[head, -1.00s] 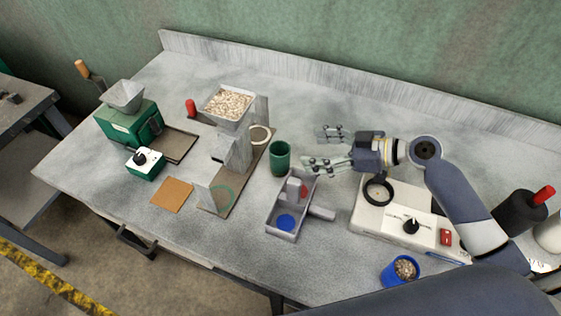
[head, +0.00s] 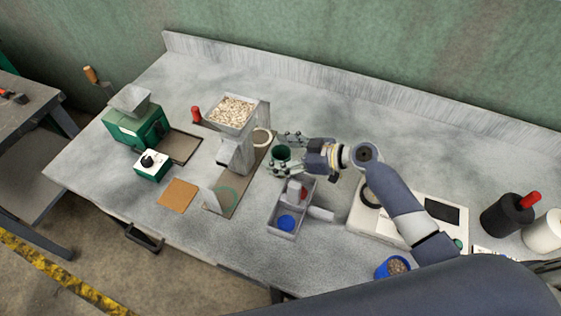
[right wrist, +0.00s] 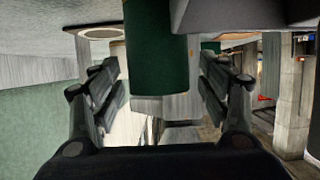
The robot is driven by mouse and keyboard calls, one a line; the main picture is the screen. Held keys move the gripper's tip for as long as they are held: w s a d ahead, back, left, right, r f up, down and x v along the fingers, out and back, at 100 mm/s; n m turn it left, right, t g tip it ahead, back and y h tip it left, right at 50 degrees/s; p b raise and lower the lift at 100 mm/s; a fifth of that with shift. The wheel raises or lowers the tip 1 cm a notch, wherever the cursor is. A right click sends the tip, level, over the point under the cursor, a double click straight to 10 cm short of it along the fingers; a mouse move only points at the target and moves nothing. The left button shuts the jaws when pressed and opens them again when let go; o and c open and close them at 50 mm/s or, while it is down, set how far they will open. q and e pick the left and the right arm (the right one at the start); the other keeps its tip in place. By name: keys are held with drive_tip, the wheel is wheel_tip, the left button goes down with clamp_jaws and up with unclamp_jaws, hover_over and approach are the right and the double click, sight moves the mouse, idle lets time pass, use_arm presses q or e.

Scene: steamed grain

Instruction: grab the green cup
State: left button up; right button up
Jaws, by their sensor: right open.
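The green cup (head: 281,155) stands upright on the grey workbench, right of the grain hopper stand. My right gripper (head: 280,154) is open, with one finger on the far side of the cup and the other on the near side. In the right wrist view the green cup (right wrist: 156,45) shows between the two open fingers (right wrist: 160,88), with a gap visible on each side. My left gripper is not in view.
A grey tray (head: 274,222) with a blue round piece sits just in front of the cup. The hopper (head: 231,112) full of grain is at its left. A white scale-like device (head: 362,222) and a blue cup of grain (head: 391,268) are to the right.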

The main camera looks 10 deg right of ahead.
drive_tip(key=shift+d, duration=0.1)
drive_tip(key=c, duration=1.2)
